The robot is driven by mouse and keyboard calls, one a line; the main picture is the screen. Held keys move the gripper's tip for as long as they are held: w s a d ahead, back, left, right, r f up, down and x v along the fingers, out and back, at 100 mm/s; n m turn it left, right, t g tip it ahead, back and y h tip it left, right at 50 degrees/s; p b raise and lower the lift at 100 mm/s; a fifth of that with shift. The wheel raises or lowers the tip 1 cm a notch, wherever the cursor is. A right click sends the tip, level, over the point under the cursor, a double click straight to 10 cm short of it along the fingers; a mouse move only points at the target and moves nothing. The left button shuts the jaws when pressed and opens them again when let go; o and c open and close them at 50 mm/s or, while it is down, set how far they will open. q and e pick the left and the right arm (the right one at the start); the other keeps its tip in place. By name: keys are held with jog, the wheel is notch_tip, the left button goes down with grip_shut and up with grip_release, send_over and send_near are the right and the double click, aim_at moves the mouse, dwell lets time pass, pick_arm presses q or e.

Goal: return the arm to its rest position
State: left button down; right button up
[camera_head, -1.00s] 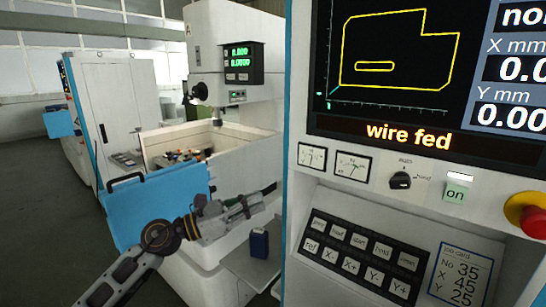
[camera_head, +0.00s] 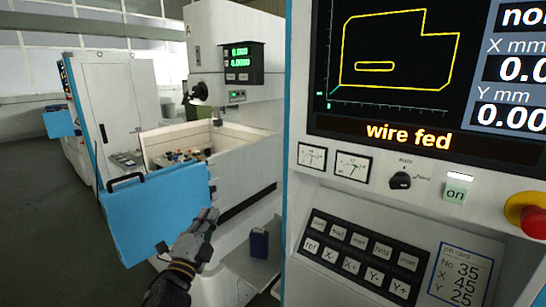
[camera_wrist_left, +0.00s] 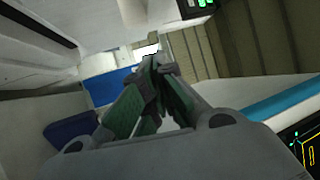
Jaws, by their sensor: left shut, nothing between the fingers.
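My left gripper (camera_head: 207,217) is in the lower middle of the head view, in front of the machine's blue door (camera_head: 160,212). Its arm comes up from the bottom edge. In the left wrist view its two fingers (camera_wrist_left: 158,62) come together at the tips, shut with nothing between them. I cannot tell from the head view whether the gripper touches the door. My right gripper is not in view.
The control panel (camera_head: 420,175) with screen, keys and red stop knob (camera_head: 533,222) fills the right side. A small dark blue box (camera_head: 259,243) stands on a low shelf beside the machine. The open work tank (camera_head: 235,150) is behind the door. Floor (camera_head: 50,230) at the left is clear.

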pick_arm(q)
jog(key=s+a+f+n+g+y, duration=0.35)
jog(key=f+n, duration=0.25)
jog(key=f, duration=0.4)
jog(key=s+a+f+n+g+y, duration=0.25)
jog(key=s+f+n+g, duration=0.3)
jog(key=f, duration=0.45)
jog(key=s+d+f+n+g+h, duration=0.1)
jog(key=s+f+n+g, duration=0.25)
jog(key=s+f, duration=0.4)
jog(key=s+d+f+n+g+h, duration=0.15)
jog(key=s+f+g, duration=0.35)
jog(key=s, duration=0.6)
jog(key=s+a+f+g, duration=0.1)
jog(key=s+f, duration=0.2)
jog(key=f, duration=3)
jog(key=s+a+f, duration=0.2)
jog(key=s+f, duration=0.7)
jog(key=s, duration=0.2)
jog(key=s+a+f+g, duration=0.1)
jog(key=s+a+f, duration=0.1)
jog(key=s+f, duration=0.8)
jog(key=shift+s, duration=0.6)
